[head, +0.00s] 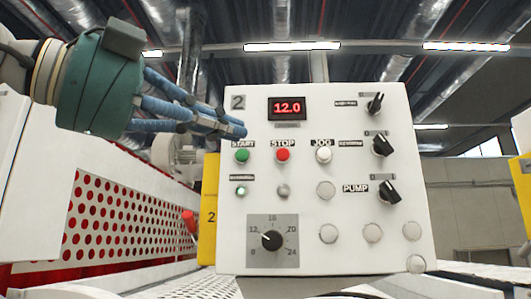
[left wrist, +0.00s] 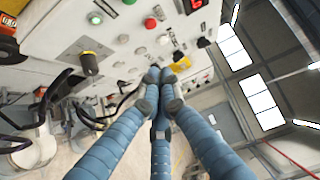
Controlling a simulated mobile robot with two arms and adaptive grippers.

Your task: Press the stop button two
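The red stop button (head: 283,154) sits under a STOP label on the white control panel (head: 330,110) marked 2. The green start button (head: 242,155) is left of it and the white jog button (head: 323,154) right of it. My left gripper (head: 239,131) comes in from the left, its blue fingers drawn together, tips just above the start button in the picture. In the left wrist view the fingertips (left wrist: 160,76) meet, with nothing seen between them, and the red button (left wrist: 150,23) shows beyond them. The tips look apart from the red button. My right gripper is out of view.
A red display (head: 287,108) reads 12.0. Black knobs, such as the pump knob (head: 389,191), line the panel's right side, and a dial (head: 271,240) sits low on it. A yellow plate (head: 209,210) borders the panel.

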